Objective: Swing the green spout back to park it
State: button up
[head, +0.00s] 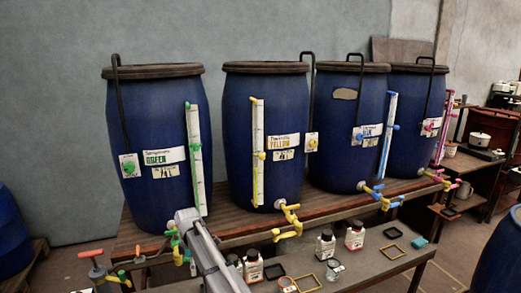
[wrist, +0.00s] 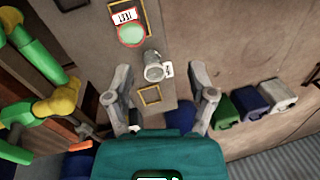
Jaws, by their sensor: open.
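The green spout (head: 177,250) is at the foot of the vat labelled green (head: 155,110), partly hidden by my arm in the head view. In the wrist view, green pipework (wrist: 38,48) with yellow joints runs down the left side; I cannot tell which part of it is the spout. My gripper (wrist: 160,72) is open and empty, with its two fingers spread, to the right of that green pipework and apart from it. In the head view my gripper cannot be made out; my arm (head: 212,262) crosses in front of the bench.
A glass jar (wrist: 153,66) and a green-topped container (wrist: 131,34) show beyond my fingers on a narrow surface. Yellow (head: 288,220) and blue (head: 382,197) spouts stick out farther right. Bottles (head: 325,243) stand on the lower shelf. A red handle (head: 91,254) rises at front left.

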jog(key=s+d+f+m+t+b, duration=0.1)
jog(key=s+d+f+m+b, duration=0.2)
jog(key=s+d+m, duration=0.75)
jog(key=s+d+f+m+b, duration=0.3)
jog(key=d, duration=1.4)
jog(key=s+d+f+m+t+b, duration=0.1)
jog(key=s+d+f+m+b, duration=0.4)
jog(key=d, duration=0.8)
notch_tip(320, 180, up, 21)
jog(key=m+p, duration=0.2)
jog(key=p, duration=1.9)
jog(key=shift+s+d+y+p, duration=0.2)
jog(key=shift+s+y+p, duration=0.1)
jog(key=shift+s, duration=0.05)
